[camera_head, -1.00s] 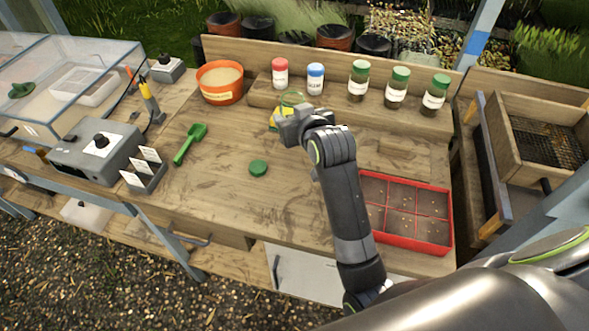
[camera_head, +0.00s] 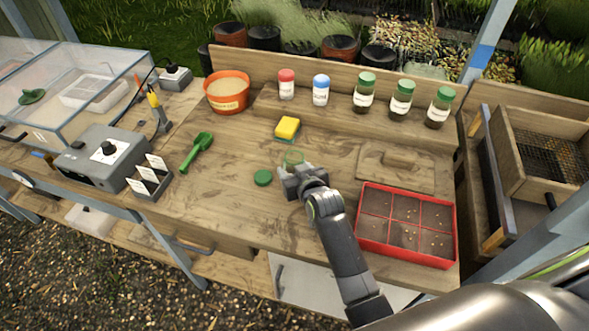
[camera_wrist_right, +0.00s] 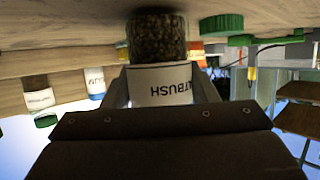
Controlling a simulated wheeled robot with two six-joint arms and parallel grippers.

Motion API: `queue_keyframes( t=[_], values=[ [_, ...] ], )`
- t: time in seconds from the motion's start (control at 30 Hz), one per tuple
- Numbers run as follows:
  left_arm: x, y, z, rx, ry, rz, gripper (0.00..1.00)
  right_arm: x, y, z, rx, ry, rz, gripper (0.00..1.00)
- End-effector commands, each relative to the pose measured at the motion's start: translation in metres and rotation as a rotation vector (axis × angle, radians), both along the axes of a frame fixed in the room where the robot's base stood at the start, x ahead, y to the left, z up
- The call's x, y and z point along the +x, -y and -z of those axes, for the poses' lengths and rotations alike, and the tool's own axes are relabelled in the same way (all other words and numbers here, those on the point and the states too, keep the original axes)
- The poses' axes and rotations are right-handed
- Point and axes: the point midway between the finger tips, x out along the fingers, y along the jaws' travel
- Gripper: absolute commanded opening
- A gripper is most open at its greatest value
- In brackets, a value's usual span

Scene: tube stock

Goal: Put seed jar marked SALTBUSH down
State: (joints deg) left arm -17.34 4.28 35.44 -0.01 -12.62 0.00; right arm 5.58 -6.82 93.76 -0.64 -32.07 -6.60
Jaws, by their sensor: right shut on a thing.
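The SALTBUSH seed jar (camera_wrist_right: 160,75) is shut between the fingers of my right gripper (camera_head: 290,180). A loose green lid (camera_head: 263,177) lies on the bench just left of the gripper, also in the wrist view (camera_wrist_right: 221,24). My left gripper is not in view.
A yellow sponge (camera_head: 287,128) lies behind the jar. A red seed tray (camera_head: 457,240) is at right. Several lidded jars (camera_head: 364,93) stand on the back shelf. A green scoop (camera_head: 197,150), an orange pot (camera_head: 227,92) and a grey box (camera_head: 95,160) are at left. Bare bench lies in front.

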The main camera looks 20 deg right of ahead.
Motion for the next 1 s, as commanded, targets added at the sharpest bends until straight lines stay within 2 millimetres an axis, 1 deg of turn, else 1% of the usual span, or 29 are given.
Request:
queue_keyframes(
  t=[0.27,0.37,0.4,0.57,0.87,1.0],
  values=[
    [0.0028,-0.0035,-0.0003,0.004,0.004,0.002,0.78,0.0004,0.0002,0.0007,0.000,0.004,0.000,0.23],
    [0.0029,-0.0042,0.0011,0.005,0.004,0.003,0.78,0.0003,0.0002,0.0039,-0.001,0.003,0.000,0.23],
    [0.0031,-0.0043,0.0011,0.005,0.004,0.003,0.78,0.0000,0.0002,0.0052,-0.001,0.001,0.000,0.54],
    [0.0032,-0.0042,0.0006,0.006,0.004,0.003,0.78,0.0000,0.0002,0.0044,-0.001,0.001,0.000,0.75],
    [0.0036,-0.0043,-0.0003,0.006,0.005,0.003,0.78,0.0000,0.0002,0.0025,-0.001,0.001,0.000,0.75],
    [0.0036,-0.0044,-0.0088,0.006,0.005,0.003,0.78,-0.0059,0.0007,-0.0030,0.000,-0.002,0.000,0.75]
  ],
)
